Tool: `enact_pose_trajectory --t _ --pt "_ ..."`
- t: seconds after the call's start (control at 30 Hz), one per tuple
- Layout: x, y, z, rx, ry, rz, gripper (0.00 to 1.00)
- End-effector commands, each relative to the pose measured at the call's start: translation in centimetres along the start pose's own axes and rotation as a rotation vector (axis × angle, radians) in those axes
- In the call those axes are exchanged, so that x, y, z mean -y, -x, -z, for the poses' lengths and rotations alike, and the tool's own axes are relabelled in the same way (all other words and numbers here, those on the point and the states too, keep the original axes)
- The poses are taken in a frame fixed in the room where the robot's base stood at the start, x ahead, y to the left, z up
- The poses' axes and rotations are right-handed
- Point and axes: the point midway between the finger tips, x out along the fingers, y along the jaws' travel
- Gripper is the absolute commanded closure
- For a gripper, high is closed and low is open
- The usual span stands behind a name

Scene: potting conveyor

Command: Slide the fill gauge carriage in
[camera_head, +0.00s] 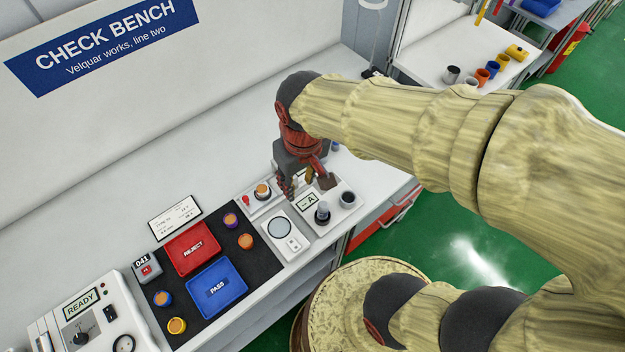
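My gripper (306,184) hangs over the back right part of the check bench, fingers pointing down. Its two fingers are apart, with no object seen between them. Just left of it is a small pale fixture (256,208) with a red knob (246,200) and an orange-topped pot (263,190). This may be the fill gauge with its carriage, but I cannot tell for sure. Right below the gripper is a white plate marked A (330,221) with a dark upright post (322,212) and a dark-mouthed cup (347,198). The gripper partly covers the area between them.
A white unit with a round dial (279,228) stands in front. Left are the red REJECT tray (183,262), blue PASS tray (211,304) and several small pots on a black mat (262,268). A READY panel (84,318) stands far left. The back bench strip is clear.

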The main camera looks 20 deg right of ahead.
Motion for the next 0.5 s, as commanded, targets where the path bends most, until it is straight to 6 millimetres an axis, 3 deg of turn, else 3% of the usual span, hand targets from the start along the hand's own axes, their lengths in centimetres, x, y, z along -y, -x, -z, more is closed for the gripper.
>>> enact_pose_trajectory --t 0.5 --pt "-1.9 2.5 -2.2 -0.106 -0.058 -0.015 0.67"
